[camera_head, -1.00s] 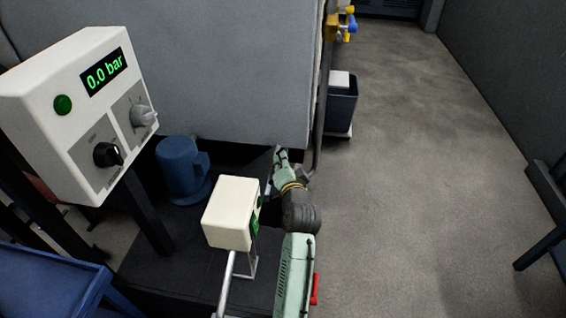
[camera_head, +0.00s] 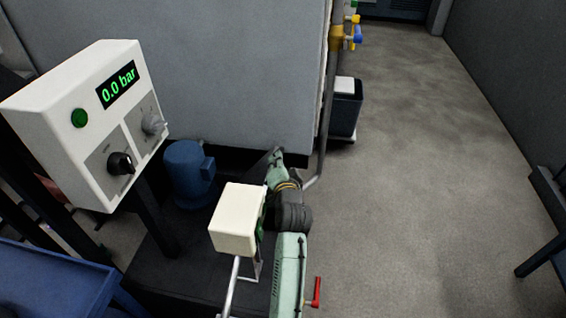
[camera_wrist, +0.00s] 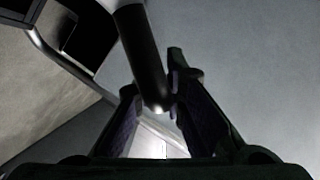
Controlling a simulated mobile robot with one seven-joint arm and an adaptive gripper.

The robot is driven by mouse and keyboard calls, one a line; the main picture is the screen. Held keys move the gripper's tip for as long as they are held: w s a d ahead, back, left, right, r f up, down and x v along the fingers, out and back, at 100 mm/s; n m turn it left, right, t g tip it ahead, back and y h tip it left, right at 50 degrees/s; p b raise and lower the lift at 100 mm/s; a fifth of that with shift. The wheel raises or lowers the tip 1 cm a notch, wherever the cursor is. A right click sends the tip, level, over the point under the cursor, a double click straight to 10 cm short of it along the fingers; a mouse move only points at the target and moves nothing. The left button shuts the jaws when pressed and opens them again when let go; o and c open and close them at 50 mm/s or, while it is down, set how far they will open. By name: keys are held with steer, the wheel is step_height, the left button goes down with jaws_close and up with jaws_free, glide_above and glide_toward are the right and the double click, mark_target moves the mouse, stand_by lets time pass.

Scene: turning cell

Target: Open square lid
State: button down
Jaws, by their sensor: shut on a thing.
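My gripper (camera_head: 275,157) is at the end of my pale green arm, low at the bottom right of the large grey housing. In the wrist view my gripper (camera_wrist: 160,100) has its two dark fingers either side of a dark round bar (camera_wrist: 145,60), whose rounded end shows between them. The fingers are shut on this bar. Whether the bar belongs to the square lid cannot be told. I cannot make out a square lid for certain; a white box (camera_head: 237,218) on a stand is beside my arm, with a green part on its right side.
A white control panel (camera_head: 95,125) reading 0.0 bar stands at left, with a blue motor (camera_head: 185,170) beside it. The grey housing (camera_head: 230,60) is behind. A pipe (camera_head: 328,120) runs down its right edge, near a bin (camera_head: 345,108). The floor (camera_head: 420,180) at right is clear.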

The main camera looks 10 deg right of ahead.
steer(key=c, duration=1.7)
jaws_free()
steer(key=shift+o, duration=0.2)
steer(key=shift+r, duration=0.15)
step_height(320, 180, up, 10)
steer(key=shift+f, duration=0.1)
steer(key=shift+c, duration=0.2)
